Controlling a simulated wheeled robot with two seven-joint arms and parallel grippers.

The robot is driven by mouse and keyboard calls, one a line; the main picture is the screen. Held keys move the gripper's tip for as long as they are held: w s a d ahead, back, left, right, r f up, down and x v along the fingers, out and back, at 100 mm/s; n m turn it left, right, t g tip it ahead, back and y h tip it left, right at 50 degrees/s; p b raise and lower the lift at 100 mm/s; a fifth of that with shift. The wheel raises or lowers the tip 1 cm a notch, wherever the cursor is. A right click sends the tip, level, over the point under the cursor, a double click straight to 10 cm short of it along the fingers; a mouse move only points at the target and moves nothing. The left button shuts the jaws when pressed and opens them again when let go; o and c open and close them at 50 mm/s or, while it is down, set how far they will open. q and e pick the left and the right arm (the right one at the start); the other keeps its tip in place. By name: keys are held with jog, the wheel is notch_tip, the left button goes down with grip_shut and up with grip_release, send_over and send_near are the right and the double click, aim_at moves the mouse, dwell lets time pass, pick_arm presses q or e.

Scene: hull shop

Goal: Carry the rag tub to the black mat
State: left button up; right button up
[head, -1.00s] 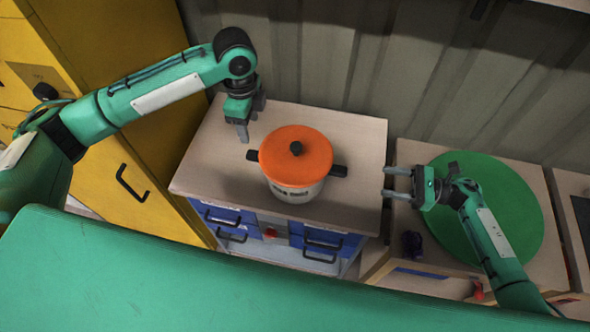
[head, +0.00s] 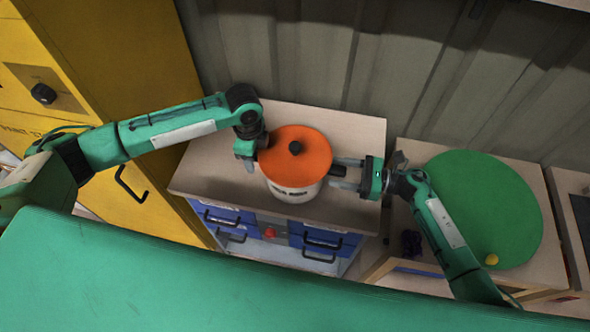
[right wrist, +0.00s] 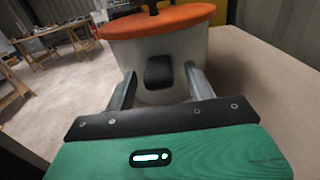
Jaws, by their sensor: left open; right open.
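The rag tub (head: 293,190) is a white pot with an orange lid, a black knob and dark side handles. It stands upright on the wooden top of a cabinet. My left gripper (head: 248,163) is open at the tub's left side and hides the left handle. My right gripper (head: 338,173) is open at the right side. In the right wrist view, the tub's black handle (right wrist: 158,72) lies between the open fingers of my right gripper (right wrist: 160,88). No black mat can be made out for certain.
The wooden cabinet top (head: 215,165) has blue drawers below it. A yellow cabinet (head: 110,60) stands left.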

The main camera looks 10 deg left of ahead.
pick_arm(q)
grip_shut()
pick_arm(e)
grip_shut()
pick_arm(q)
jog(key=shift+r, duration=0.15)
pick_arm(e)
jog(key=shift+w+r, duration=0.1)
dwell(0.9)
